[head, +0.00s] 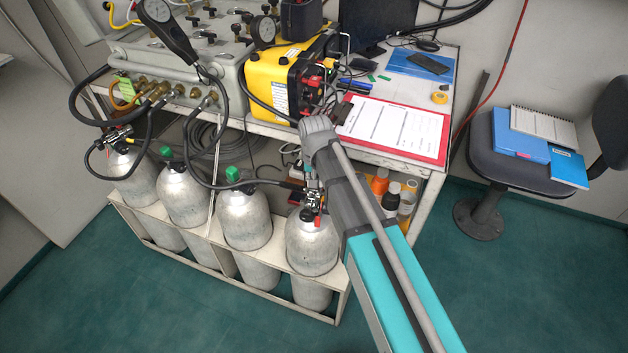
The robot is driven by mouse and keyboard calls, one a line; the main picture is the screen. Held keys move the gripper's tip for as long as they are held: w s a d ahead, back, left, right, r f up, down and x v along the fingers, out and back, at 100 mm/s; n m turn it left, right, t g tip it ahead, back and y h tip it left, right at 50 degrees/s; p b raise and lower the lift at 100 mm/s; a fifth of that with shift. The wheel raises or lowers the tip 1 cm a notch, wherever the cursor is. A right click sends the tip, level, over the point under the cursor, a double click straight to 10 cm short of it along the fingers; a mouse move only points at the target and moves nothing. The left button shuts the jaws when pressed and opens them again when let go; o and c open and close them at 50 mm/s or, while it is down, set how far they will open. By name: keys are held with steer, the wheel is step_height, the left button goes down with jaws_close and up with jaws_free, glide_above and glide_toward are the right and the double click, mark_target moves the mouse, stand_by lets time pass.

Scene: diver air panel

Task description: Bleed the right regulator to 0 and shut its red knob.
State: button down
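The right regulator (309,203) sits on top of the rightmost grey cylinder (312,246). It is a small metal fitting with a hose joining it from the left. A small red part that looks like its red knob (317,220) shows at its lower right. My arm comes in from the bottom right, and its grey wrist end is above and beside this regulator. My gripper's fingers cannot be made out; they are hidden or lost in the clutter by the wrist. The regulator's gauge reading is not legible.
A left regulator (118,138) sits on the leftmost cylinder. Two middle cylinders have green caps (232,174). A yellow case (272,85), a red clipboard (395,128) and a gauge panel (185,60) are on the bench. A chair (500,160) stands right; the floor (510,290) there is clear.

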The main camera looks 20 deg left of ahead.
steer(key=shift+m, duration=2.3)
steer(key=c, duration=0.5)
jaws_free()
